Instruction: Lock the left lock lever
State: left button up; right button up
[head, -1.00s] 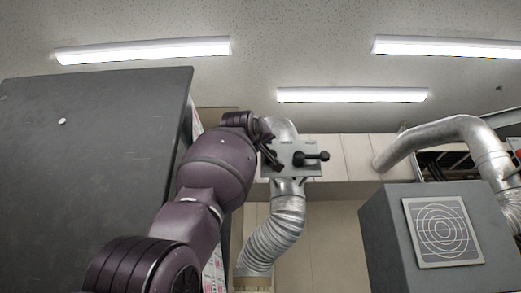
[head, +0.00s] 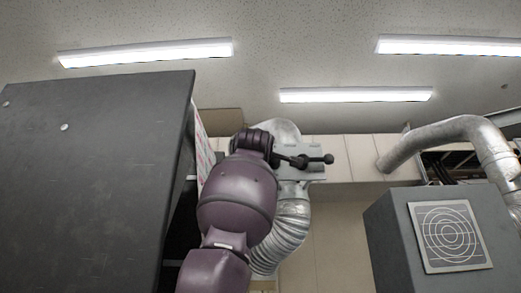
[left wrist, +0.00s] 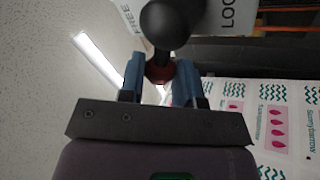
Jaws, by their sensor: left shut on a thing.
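The left lock lever shows in the left wrist view as a round black knob (left wrist: 172,22), with a dark reddish end between my blue fingertips. My left gripper (left wrist: 160,80) is shut on this lever. In the head view my left gripper (head: 284,158) is at the left part of the grey lever plate (head: 296,174). The lever there is dark, small and mostly hidden by my wrist. The right lever (head: 318,160), black with a ball end, points right on the plate. In the left wrist view, the plate (left wrist: 240,18) bears the words FREE and LOCK. My right gripper is not in view.
A silver duct (head: 292,232) hangs below the plate. A large dark panel (head: 90,180) stands left, close to my arm. A grey box with a round grille (head: 450,236) and another silver duct (head: 440,135) are at right. Printed packaging (left wrist: 275,125) shows in the wrist view.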

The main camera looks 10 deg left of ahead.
pick_arm(q)
jog(key=n, duration=0.1)
jog(key=n+y, duration=0.1)
jog(key=n, duration=0.1)
jog(key=shift+f+y+p, duration=0.3)
jog(key=shift+f+p, duration=0.1)
jog(key=shift+f+n+g+y, duration=0.35)
jog(key=shift+n+g+y, duration=0.25)
jog(key=shift+n, duration=0.75)
jog(key=shift+f+n+g+y, duration=0.4)
jog(key=shift+n+y, duration=0.35)
jog(key=shift+n, duration=0.55)
jog(key=shift+f+n+g+y, duration=0.3)
jog(key=shift+n+g+y, duration=0.3)
jog(key=shift+n, duration=0.75)
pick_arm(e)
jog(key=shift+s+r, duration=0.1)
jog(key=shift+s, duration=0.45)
pick_arm(q)
jog(key=shift+f, duration=0.1)
jog(key=o, duration=0.9)
